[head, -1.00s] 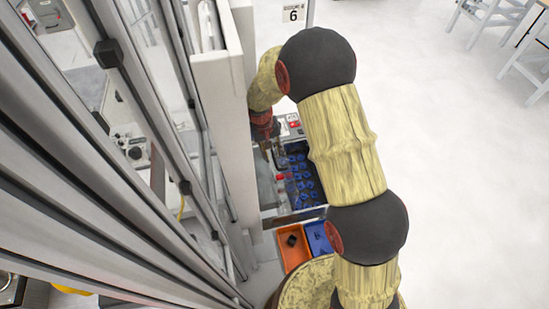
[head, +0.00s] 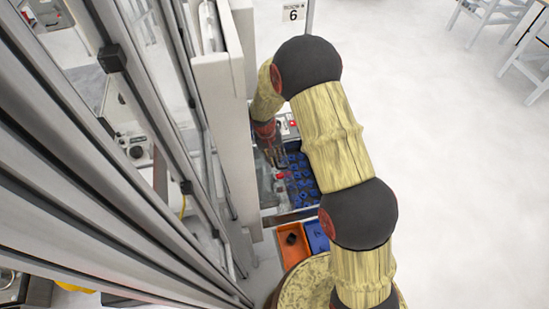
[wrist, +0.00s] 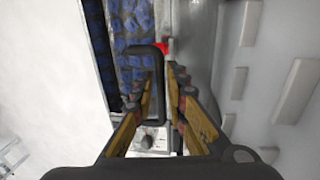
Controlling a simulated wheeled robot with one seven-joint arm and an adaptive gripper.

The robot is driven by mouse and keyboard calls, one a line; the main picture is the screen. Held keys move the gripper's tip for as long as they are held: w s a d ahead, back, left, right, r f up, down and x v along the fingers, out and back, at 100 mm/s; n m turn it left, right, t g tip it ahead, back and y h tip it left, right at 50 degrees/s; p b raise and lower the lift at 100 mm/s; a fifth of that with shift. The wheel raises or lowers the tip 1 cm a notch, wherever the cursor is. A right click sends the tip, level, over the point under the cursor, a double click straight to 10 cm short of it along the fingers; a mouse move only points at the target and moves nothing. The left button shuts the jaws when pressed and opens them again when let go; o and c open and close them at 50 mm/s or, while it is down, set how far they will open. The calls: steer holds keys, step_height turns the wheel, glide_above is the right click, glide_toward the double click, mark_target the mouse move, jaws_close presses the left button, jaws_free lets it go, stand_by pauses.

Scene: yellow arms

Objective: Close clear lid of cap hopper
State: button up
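The cap hopper (head: 289,216) holds many blue caps (head: 303,183); the caps also show at the upper left of the wrist view (wrist: 132,62). A clear, greyish panel that looks like the lid (wrist: 196,30) is beside the caps on the right. Its exact angle is hard to tell. A bent black handle (wrist: 160,85) with a red piece (wrist: 161,46) near its corner runs beside the caps. My gripper (wrist: 164,80) is open, its fingers apart on either side of the handle in this view. Contact cannot be told. In the head view my gripper (head: 273,156) is small above the hopper's far part.
An orange bin (head: 291,240) with a dark item and a blue bin (head: 317,236) sit in front of the hopper. A tall white panel (head: 221,130) and metal framing stand close on the left. A panel with a knob (wrist: 149,141) lies below.

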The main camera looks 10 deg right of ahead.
jaws_close()
stand_by(0.4)
steer(key=shift+d, duration=0.1)
